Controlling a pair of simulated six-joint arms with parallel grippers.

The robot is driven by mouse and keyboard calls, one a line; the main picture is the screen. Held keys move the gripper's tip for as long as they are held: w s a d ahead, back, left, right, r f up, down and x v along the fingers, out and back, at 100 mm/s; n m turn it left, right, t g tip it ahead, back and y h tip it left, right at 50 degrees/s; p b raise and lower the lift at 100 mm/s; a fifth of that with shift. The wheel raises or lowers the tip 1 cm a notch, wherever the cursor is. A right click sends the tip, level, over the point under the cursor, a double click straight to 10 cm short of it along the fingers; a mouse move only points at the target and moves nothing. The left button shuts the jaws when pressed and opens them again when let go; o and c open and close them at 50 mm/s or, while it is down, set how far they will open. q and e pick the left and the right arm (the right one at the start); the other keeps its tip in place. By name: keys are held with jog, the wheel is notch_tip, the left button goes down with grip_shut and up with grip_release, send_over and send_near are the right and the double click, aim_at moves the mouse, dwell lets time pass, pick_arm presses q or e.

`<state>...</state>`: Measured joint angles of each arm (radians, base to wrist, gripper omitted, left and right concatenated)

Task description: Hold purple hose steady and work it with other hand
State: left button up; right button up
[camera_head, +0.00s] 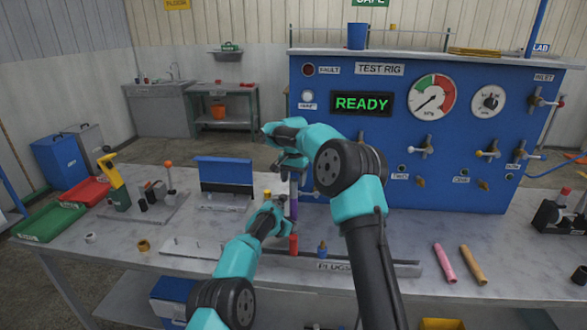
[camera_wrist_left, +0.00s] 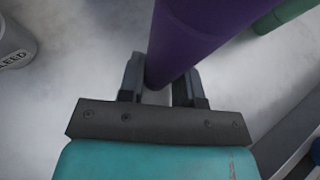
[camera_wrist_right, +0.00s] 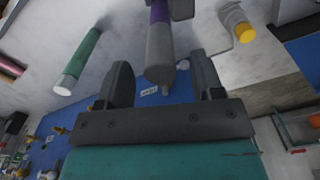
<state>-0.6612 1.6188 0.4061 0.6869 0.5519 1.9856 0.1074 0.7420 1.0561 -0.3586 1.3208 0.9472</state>
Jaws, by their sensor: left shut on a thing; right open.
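The purple hose (camera_head: 294,208) stands roughly upright over the bench, partly hidden by my arms. My left gripper (camera_head: 275,212) is shut on the purple hose, and the left wrist view shows the hose (camera_wrist_left: 200,35) between its fingers. My right gripper (camera_head: 290,165) is higher up, by the hose's upper end. In the right wrist view the hose's grey end (camera_wrist_right: 160,55) points in between the two spread fingers, with space on both sides. I cannot tell how deep it sits between them.
The blue test rig (camera_head: 345,150) with gauges and valves stands behind. A blue plug (camera_head: 322,248) and a red piece (camera_head: 293,244) are in front. A green hose (camera_wrist_right: 80,60) shows nearby.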

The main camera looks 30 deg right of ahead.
aim_at(294, 192)
jog(key=shift+f, duration=1.5)
jog(key=c, duration=1)
